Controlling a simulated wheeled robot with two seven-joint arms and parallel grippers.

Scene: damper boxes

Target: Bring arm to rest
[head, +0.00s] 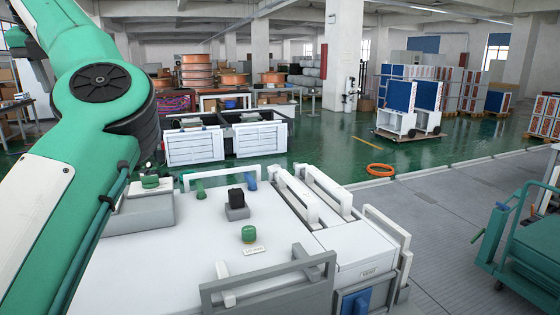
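My green and white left arm (98,125) fills the left side of the head view. It rises from the lower left to a large dark round joint, then bends back toward the upper left edge. No fingertips of my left gripper can be made out. My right arm and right gripper do not show. Two white damper boxes with slatted fronts, one on the left (195,145) and one on the right (260,139), stand side by side beyond the white surface in front of me. My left arm appears clear of both.
A broad white surface (170,265) with grey handle bars (270,282), a black knob (236,198) and a green button (249,233) lies close in front. A green cart (525,255) stands at the right. An orange coil (380,170) lies on open green floor.

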